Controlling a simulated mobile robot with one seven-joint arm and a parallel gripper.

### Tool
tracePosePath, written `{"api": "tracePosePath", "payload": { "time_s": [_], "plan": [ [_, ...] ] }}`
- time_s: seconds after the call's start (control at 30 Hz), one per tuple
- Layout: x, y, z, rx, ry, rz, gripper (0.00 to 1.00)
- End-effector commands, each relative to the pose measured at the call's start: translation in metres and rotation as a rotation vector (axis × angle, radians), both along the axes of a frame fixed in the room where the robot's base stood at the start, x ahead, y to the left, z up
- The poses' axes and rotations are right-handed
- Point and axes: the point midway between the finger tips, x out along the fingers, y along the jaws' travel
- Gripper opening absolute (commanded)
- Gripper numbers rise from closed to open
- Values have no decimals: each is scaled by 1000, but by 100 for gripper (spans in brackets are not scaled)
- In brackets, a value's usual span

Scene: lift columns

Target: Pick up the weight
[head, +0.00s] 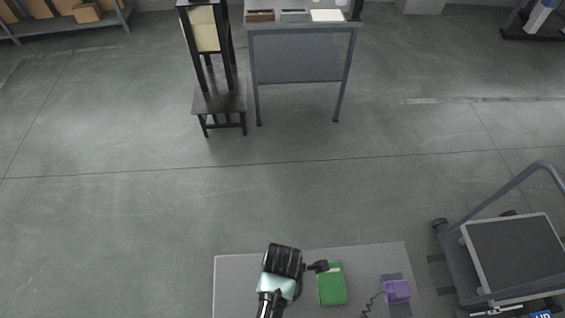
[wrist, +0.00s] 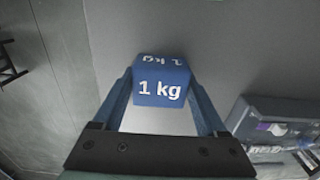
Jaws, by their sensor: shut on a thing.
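The weight (wrist: 160,82) is a blue cube marked "1 kg" in white, on two of its faces. In the wrist view it sits between the two fingers of my gripper (wrist: 160,104), which is shut on it. In the head view my gripper (head: 284,260) is over the grey tabletop (head: 235,285) at the bottom. The weight is hidden there behind my gripper and arm. I cannot tell whether the weight touches a surface.
A green box (head: 331,287) and a purple device (head: 397,290) with a coiled cord lie right of my gripper. A cart (head: 515,255) stands at the right. A dark stool (head: 219,103) and a grey desk (head: 300,55) stand farther back. The floor between is clear.

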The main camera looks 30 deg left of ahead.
Motion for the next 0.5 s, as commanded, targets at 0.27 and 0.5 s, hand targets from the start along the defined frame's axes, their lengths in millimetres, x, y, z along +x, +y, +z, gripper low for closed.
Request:
{"api": "tracePosePath", "payload": {
  "time_s": [0.27,0.5],
  "plan": [
    [2,0,2,1,-4,0,0],
    [2,1,20,1,-7,0,0]
  ]
}}
